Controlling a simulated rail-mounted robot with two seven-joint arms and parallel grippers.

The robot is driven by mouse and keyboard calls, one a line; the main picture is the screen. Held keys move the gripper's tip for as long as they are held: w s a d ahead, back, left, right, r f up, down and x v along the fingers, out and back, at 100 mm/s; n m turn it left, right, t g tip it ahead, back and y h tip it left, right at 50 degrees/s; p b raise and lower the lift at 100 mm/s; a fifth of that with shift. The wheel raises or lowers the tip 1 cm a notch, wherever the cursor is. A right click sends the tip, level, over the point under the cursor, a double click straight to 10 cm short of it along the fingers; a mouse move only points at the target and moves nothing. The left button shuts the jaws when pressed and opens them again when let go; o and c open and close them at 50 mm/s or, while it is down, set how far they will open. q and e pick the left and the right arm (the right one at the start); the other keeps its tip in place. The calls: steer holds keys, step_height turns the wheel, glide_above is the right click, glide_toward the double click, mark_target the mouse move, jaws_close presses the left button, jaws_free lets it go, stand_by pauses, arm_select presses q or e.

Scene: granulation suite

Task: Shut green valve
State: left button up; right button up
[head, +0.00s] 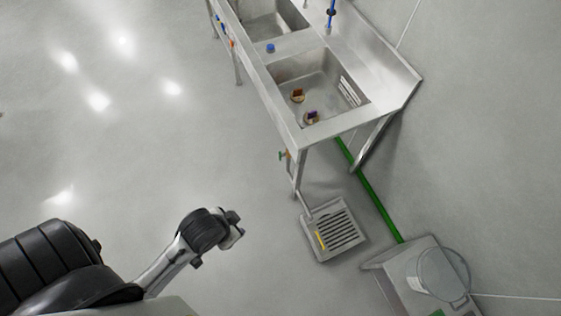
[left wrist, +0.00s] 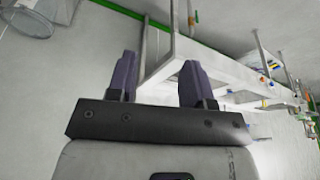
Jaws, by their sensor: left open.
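A small green spot (left wrist: 192,20) by the sink frame may be the valve, but I cannot be sure. My right gripper is not visible.
The steel sink unit (head: 287,97) holds two basins, with small items in the nearer one. A floor drain box (head: 307,236) sits below its corner. The floor at left is clear.

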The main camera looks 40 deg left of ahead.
arm_select(q)
steer(key=shift+w+a, duration=0.25)
steer(key=shift+a, duration=0.2)
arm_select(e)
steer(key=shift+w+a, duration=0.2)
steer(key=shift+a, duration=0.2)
